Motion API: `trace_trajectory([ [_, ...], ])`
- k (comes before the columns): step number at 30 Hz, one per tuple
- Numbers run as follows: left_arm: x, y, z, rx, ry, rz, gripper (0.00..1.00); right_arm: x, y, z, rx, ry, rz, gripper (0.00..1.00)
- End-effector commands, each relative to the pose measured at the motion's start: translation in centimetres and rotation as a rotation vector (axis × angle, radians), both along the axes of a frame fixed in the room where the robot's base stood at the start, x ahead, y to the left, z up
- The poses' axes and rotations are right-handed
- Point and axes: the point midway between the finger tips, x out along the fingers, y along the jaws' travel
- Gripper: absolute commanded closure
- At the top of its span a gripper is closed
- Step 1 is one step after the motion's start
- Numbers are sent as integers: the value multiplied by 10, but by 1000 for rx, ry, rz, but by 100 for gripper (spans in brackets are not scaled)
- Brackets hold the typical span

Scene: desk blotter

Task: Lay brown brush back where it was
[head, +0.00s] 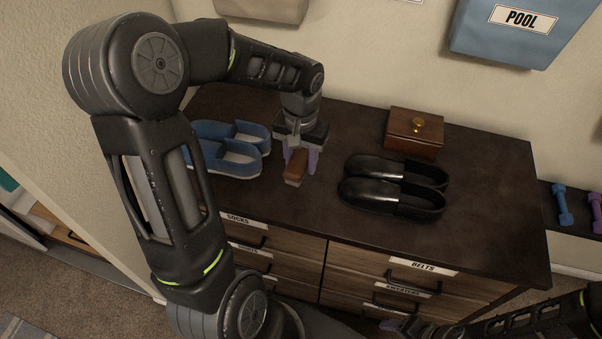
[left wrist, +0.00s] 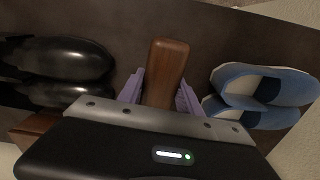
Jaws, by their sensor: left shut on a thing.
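The brown brush (head: 294,170) is between the purple fingers of my left gripper (head: 300,161), which is shut on it. It shows as a smooth wooden block in the left wrist view (left wrist: 168,62), pointing away from the gripper. It is over the dark dresser top (head: 290,205), between the blue shoes and the black shoes. I cannot tell if its underside touches the top. My right gripper (head: 402,325) shows only partly at the bottom edge of the head view, in front of the drawers, and its jaws are unclear.
Blue shoes (head: 240,163) stand left of the brush, and black shoes (head: 395,186) stand right of it. A wooden box with a brass knob (head: 414,133) sits at the back right. The dresser top's front and right parts are clear. Dumbbells (head: 564,207) lie beyond its right end.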

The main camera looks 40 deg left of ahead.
Motion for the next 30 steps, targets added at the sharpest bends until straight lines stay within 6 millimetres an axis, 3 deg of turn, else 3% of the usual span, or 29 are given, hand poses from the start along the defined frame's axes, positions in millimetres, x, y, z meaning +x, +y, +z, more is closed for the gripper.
trace_trajectory([
  [12, 0, 0, -10, 0, 0, 0, 100, 0, 0, 1, 0, 0, 0, 35],
  [22, 0, 0, -51, 0, 1, -2, 100, -1, 0, 6, -2, 3, 0, 35],
  [30, 0, 0, -53, 0, -1, -1, 100, -1, 0, 5, -2, 3, 0, 35],
])
